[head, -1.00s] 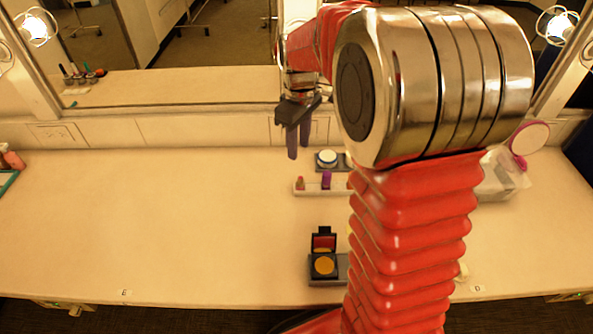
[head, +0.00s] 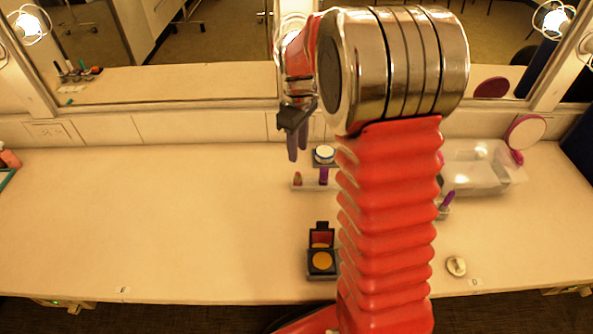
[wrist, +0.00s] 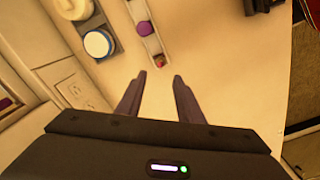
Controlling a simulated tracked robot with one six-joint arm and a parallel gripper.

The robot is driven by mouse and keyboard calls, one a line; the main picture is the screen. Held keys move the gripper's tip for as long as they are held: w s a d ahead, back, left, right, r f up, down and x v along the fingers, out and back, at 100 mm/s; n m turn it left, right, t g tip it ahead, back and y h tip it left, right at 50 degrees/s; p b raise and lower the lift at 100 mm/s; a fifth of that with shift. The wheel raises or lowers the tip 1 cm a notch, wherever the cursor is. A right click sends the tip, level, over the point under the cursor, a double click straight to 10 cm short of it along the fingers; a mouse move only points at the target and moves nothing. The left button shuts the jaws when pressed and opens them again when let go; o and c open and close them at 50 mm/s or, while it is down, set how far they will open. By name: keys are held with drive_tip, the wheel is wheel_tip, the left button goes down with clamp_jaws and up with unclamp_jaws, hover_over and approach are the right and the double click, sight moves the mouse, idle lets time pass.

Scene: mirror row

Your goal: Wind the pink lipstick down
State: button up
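A small lipstick (head: 297,178) with a reddish-pink top stands at the left end of a narrow white tray (head: 309,185). It also shows in the wrist view (wrist: 160,61), just beyond my fingertips. A purple-capped item (head: 323,175) stands beside it in the same tray. My gripper (head: 298,158) hangs above the counter, behind and above the tray in the head view. In the wrist view my gripper (wrist: 159,77) is open, with nothing between its two fingers. My arm hides the right part of the tray in the head view.
A white-lidded jar (head: 324,154) stands close behind the tray. An open compact (head: 321,258) sits near the counter's front. A clear box (head: 474,168) and a round pink-handled mirror (head: 525,134) stand at the right. The counter's left half is mostly clear.

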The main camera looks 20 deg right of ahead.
sight(297, 173)
wheel_tip(297, 173, down, 10)
drive_tip(key=shift+r, duration=0.1)
idle(0.4)
drive_tip(key=shift+c, duration=0.6)
clamp_jaws()
drive_tip(key=shift+a, duration=0.15)
